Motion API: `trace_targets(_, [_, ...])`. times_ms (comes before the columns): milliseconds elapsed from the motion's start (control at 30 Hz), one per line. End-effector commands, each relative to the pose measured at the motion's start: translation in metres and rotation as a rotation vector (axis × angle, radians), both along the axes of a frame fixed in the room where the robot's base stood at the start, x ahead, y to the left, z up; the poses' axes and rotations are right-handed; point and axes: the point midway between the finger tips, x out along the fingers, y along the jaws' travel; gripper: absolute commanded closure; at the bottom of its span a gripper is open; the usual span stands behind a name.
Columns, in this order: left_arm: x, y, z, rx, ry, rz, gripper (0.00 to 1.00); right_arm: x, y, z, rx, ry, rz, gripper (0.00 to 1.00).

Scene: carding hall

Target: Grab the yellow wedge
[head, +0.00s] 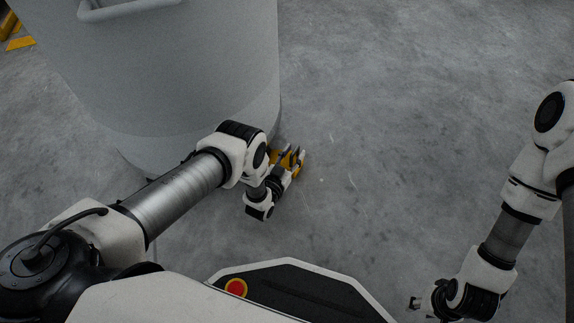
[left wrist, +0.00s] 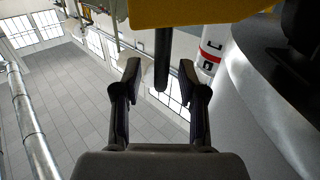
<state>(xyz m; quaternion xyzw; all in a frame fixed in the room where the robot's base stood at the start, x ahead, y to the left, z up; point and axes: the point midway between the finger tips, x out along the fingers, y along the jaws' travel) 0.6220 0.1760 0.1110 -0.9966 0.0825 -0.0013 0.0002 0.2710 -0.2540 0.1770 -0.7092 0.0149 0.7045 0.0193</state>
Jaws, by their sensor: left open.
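The yellow wedge (head: 276,157) lies on the floor close against the base of the big grey bin, partly hidden behind my left gripper (head: 294,157). In the left wrist view the wedge is a yellow block (left wrist: 200,12) across the top edge. A dark rod (left wrist: 162,62) hangs from it, reaching between the fingers in the picture. My left gripper (left wrist: 160,72) is open with its two fingers apart. I cannot tell whether they touch the wedge. My right gripper (head: 424,303) is low at the right, well away from the wedge; its fingers are too small to read.
The large grey bin (head: 180,75) stands at the upper left, just beside the wedge, with a handle bar on its rim. The concrete floor (head: 400,130) to the right of the wedge is clear.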

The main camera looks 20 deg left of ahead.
Motion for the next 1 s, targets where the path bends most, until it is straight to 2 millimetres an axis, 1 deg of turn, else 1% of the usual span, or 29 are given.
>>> trace_targets(33, [0.007,-0.001,-0.005,0.0,0.0,0.0,0.59,0.0,0.0,-0.009,0.0,-0.001,-0.001,0.6])
trace_targets(100, [0.014,-0.002,-0.003,0.0,0.0,0.0,0.59,0.0,0.0,-0.01,0.0,-0.001,-0.002,0.6])
trace_targets(300, [0.014,-0.002,0.0,-0.001,0.002,0.0,0.59,0.001,0.0,-0.008,0.0,-0.002,-0.002,0.6])
trace_targets(367, [0.014,-0.002,0.0,0.0,0.002,0.0,0.8,0.001,0.0,-0.008,0.0,-0.002,-0.002,0.6])
trace_targets(400, [0.014,-0.002,0.0,0.0,0.002,0.0,0.94,0.001,0.0,-0.008,0.0,-0.002,-0.002,0.6])
trace_targets(433, [0.014,-0.002,0.0,0.0,0.002,0.0,1.0,0.001,0.0,-0.008,0.0,-0.002,-0.002,0.6])
trace_targets(833, [0.013,-0.003,0.002,0.0,0.001,0.0,1.0,0.0,0.0,-0.006,0.0,-0.001,-0.002,0.6])
trace_targets(933, [0.01,-0.005,0.008,0.0,0.001,0.0,1.0,0.0,0.0,0.0,0.0,0.0,-0.001,0.6])
trace_targets(1000, [0.006,-0.008,0.015,0.0,0.002,0.0,1.0,0.0,0.0,0.008,0.0,0.001,0.0,0.6])
